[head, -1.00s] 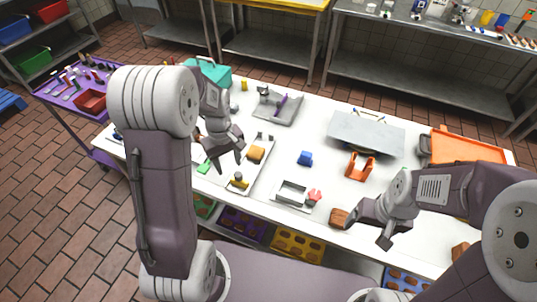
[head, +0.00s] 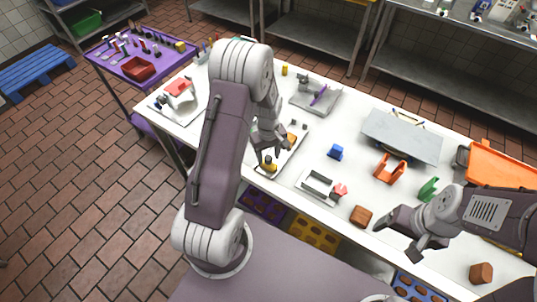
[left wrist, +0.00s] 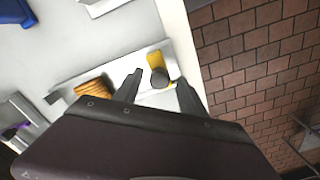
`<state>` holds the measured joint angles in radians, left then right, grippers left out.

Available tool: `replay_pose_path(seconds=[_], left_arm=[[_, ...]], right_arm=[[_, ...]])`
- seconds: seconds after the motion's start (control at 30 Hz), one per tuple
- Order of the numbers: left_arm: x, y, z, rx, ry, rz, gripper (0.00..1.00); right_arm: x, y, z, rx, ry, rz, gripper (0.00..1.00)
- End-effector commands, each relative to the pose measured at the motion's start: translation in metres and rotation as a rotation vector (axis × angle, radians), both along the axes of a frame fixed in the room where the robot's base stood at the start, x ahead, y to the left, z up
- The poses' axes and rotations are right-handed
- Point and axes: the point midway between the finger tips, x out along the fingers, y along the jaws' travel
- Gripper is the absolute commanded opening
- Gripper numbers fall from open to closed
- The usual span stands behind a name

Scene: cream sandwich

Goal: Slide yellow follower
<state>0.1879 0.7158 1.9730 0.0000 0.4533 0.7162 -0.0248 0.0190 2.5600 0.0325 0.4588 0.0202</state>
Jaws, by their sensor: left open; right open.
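The yellow follower (head: 268,165), a small yellow piece with a dark grey round top, sits at the near end of a narrow white tray (head: 257,172) by the table's front edge. My left gripper (head: 270,148) is open just above it. In the left wrist view the follower (left wrist: 157,60) shows just beyond the two fingertips (left wrist: 160,88), roughly between them; I cannot tell whether they touch it. An orange-brown ridged piece (left wrist: 95,88) lies on the same tray. My right gripper (head: 396,238) is open and empty at the table's front right.
A grey tray (head: 318,97) lies behind. Bare table separates them. The front edge is close.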

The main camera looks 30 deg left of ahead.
Motion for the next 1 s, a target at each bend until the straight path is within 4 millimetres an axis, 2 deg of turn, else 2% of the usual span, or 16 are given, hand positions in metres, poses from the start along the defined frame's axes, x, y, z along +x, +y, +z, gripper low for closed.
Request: replay_pose_path(seconds=[0.13, 0.3, 1.0], left_arm=[[0.0001, 0.0000, 0.0001, 0.000, 0.000, 0.000, 0.49], [0.0002, 0.0001, 0.0003, 0.000, 0.000, 0.000, 0.01], [0.0004, 0.0001, 0.0009, 0.000, -0.001, 0.000, 0.00]], right_arm=[[0.0000, 0.0000, -0.0001, 0.000, 0.000, 0.000, 0.80], [0.0000, 0.0000, -0.0001, 0.000, 0.000, 0.000, 0.80], [0.0000, 0.0000, 0.0000, 0.000, 0.000, 0.000, 0.80]])
